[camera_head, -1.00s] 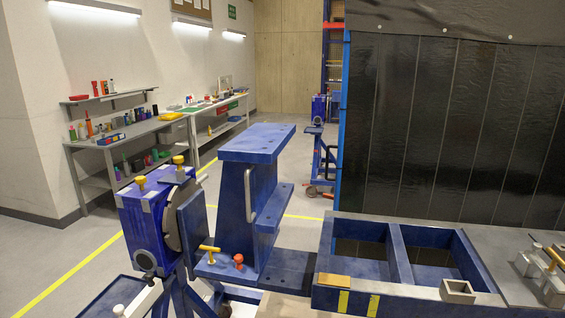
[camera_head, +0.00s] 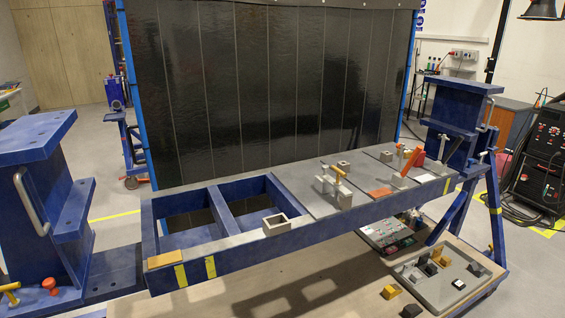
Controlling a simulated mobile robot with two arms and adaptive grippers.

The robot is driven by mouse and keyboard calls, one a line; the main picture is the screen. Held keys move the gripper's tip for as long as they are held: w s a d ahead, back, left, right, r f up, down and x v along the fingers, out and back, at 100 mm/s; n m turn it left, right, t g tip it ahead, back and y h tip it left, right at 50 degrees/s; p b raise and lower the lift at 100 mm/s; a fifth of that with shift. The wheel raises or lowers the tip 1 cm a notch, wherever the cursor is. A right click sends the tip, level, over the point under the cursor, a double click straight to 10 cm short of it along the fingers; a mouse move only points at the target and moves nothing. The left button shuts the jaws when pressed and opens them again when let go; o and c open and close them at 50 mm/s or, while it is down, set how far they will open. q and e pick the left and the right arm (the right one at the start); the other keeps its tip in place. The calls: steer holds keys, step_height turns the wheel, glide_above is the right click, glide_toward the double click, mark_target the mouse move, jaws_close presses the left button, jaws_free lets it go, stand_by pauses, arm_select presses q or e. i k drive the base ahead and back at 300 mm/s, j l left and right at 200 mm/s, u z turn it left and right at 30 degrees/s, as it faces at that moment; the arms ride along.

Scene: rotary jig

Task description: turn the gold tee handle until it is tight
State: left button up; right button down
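Two gold tee handles show. One tee handle (camera_head: 339,174) stands on a grey clamp (camera_head: 334,190) on the jig's long blue beam, right of the picture's middle. Its crossbar sits above the clamp, on a short stem. The other yellow tee handle (camera_head: 10,290) is at the lower left edge, on the foot of the blue stand, partly cut off by the picture edge. A red knob (camera_head: 49,285) sits beside it. Nothing touches either handle. How tight they are cannot be seen. Neither of my grippers is in view.
The blue beam (camera_head: 240,259) has two open bays and a grey square block (camera_head: 276,224) at its front edge. An orange lever (camera_head: 409,160) stands farther right. A tray of small parts (camera_head: 440,280) lies below right. A dark curtain (camera_head: 270,90) closes off the back.

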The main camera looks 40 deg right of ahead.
mark_target(340, 172)
steer(key=z, duration=1.6)
